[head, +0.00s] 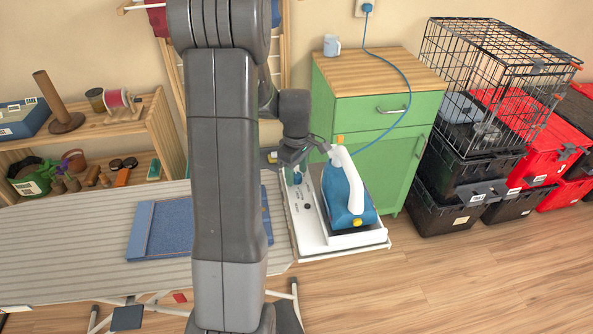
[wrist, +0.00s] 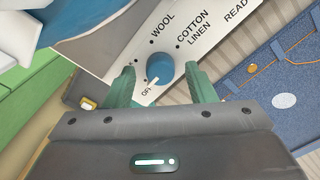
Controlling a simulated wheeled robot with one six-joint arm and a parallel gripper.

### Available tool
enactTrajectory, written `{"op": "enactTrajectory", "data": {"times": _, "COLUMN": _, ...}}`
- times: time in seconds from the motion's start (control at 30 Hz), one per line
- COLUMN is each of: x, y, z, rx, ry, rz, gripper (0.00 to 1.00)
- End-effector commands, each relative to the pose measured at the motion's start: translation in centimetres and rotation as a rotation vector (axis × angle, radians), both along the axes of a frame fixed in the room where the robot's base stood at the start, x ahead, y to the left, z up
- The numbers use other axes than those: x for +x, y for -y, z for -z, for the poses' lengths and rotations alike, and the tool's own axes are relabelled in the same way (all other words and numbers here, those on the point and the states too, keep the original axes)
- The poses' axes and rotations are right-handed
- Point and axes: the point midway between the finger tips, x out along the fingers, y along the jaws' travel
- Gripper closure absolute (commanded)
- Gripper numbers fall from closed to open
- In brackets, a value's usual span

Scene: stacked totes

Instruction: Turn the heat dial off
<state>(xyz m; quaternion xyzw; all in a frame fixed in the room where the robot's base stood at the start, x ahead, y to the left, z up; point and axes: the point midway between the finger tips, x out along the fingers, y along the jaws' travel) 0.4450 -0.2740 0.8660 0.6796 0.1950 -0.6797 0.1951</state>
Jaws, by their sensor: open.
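The heat dial (wrist: 160,67) is a blue round knob on a white panel (wrist: 112,46) marked WOOL, COTTON, LINEN and OFF. Its white mark is on the lower-left side, toward the partly covered OFF label. My gripper (wrist: 162,82) is open, with one green fingertip on each side of the dial; I cannot tell whether either touches it. In the head view my gripper (head: 299,170) is over the left part of the white iron station (head: 303,235), and the dial is not clearly visible. The blue and white iron (head: 345,188) rests on the station, right of my gripper.
The ironing board (head: 70,245) with folded denim (head: 168,229) lies left of the station. A green cabinet (head: 398,155) stands behind, with a blue cord running from the wall socket. Black totes (head: 445,215) and a wire crate (head: 500,60) are at right. The front-right floor is clear.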

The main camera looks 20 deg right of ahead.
Motion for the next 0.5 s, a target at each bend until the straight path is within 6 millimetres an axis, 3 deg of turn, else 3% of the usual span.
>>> {"op": "enactTrajectory", "data": {"times": 0.17, "x": 0.1, "y": 0.0, "z": -2.3, "rx": -0.002, "ry": 0.005, "rz": 0.000, "gripper": 0.50}}
{"op": "enactTrajectory", "data": {"times": 0.5, "x": 0.1, "y": 0.0, "z": -10.0, "rx": -0.003, "ry": 0.005, "rz": 0.000, "gripper": 0.50}}
